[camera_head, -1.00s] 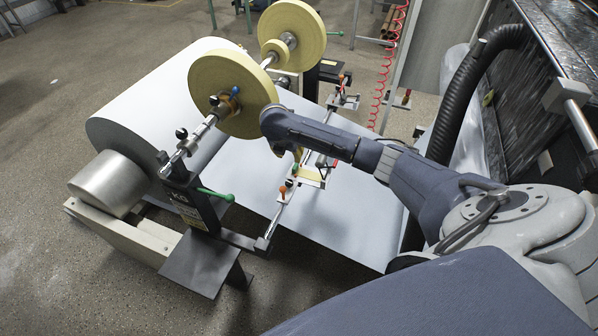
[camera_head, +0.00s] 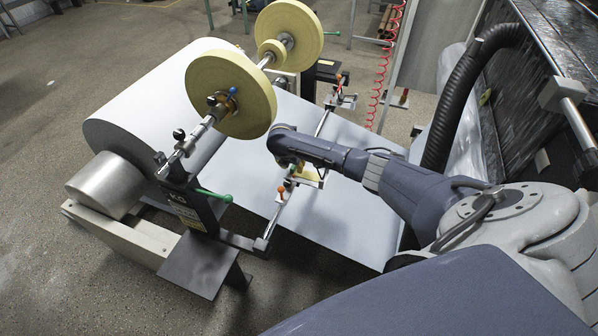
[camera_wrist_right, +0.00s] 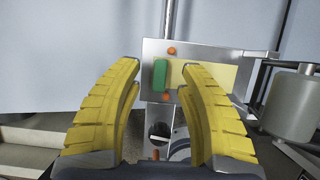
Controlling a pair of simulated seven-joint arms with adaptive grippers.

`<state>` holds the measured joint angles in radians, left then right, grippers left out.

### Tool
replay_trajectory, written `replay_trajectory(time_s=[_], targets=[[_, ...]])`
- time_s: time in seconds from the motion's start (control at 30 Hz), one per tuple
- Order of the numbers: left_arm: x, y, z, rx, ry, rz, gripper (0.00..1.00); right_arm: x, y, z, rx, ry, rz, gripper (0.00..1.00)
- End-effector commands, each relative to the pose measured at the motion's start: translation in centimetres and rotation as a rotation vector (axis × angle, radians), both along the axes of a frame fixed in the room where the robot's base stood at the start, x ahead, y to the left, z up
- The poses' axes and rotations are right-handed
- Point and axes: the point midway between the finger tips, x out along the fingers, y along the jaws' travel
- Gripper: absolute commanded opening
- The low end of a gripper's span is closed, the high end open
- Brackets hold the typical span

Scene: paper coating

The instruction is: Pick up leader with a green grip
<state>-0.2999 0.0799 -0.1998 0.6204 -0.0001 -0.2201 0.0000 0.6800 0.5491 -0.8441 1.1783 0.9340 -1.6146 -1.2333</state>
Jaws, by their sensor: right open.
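The leader is a metal plate with a pale yellow strip (camera_wrist_right: 222,76) and a green grip (camera_wrist_right: 160,76), seen in the right wrist view on a rail. The plate also shows in the head view (camera_head: 313,178), partly covered by my right arm. My right gripper (camera_wrist_right: 168,78) has yellow ridged fingers, spread apart and empty. The green grip lies between and just beyond the fingertips in the picture; I see no contact. In the head view the yellow fingers (camera_head: 297,170) are mostly hidden under my wrist. My left gripper is not in view.
A large white paper roll (camera_head: 150,95) stands at left, its sheet (camera_head: 345,225) running under the rail (camera_head: 275,222). A green lever (camera_head: 213,195) and an orange knob (camera_head: 281,189) stick out nearby.

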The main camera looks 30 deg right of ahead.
Motion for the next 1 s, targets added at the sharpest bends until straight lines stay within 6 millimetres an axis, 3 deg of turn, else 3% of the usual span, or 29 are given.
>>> replay_trajectory(time_s=[0.2, 0.5, 0.87, 1.0], targets=[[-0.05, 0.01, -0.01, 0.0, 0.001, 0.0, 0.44, 0.34, -0.48, -1.19, -0.001, -0.001, -0.001, 0.4], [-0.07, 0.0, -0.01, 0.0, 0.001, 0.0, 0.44, 0.37, -0.49, -1.3, 0.0, -0.001, 0.0, 0.43], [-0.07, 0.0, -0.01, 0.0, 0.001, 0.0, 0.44, 0.35, -0.49, -1.31, -0.001, -0.001, 0.0, 0.01], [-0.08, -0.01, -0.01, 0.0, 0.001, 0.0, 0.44, 0.35, -0.49, -1.31, -0.001, -0.001, 0.0, 0.0]])
